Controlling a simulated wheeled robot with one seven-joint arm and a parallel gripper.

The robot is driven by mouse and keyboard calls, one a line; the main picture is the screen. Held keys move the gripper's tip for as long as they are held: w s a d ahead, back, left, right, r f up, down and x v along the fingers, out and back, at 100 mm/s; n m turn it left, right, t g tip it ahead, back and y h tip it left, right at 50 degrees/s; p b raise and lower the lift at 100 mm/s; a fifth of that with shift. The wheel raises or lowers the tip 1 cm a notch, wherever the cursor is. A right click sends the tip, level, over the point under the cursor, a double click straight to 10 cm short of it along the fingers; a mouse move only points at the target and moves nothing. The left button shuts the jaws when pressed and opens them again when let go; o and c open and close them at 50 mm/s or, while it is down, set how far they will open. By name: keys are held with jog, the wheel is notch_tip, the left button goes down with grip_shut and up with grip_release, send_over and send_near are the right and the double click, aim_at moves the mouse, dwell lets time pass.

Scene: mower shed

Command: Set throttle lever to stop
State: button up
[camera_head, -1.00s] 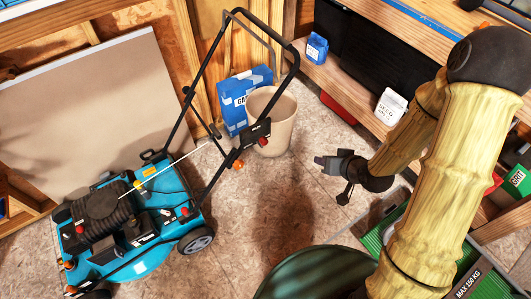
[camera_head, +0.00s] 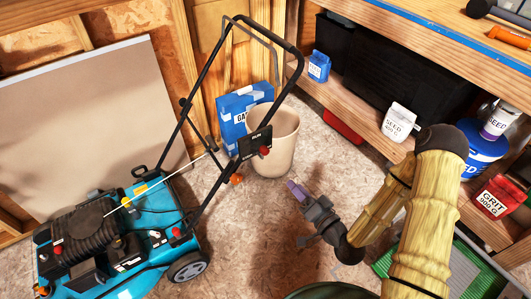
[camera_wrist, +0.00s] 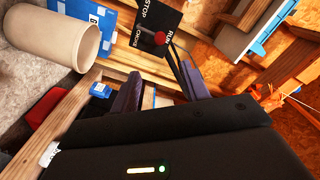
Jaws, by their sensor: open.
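The throttle panel (camera_head: 249,141) is a black plate on the handle of the teal mower (camera_head: 110,245), at left of the head view. Its red-knobbed lever (camera_head: 265,151) sits at its lower right.
The mower's black handle bar (camera_head: 262,88) rises around the panel. A beige bin (camera_head: 283,140) and a blue box (camera_head: 232,119) stand behind it. Shelves (camera_head: 372,118) with seed bags and tubs line the right. Floor is clear between mower and my arm.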

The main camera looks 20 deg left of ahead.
aim_at(267, 154)
jog(key=shift+a, duration=0.1)
jog(key=b+x, duration=0.8)
jog(key=x, duration=0.9)
jog(key=shift+w+a, duration=0.1)
jog(key=shift+a, duration=0.05)
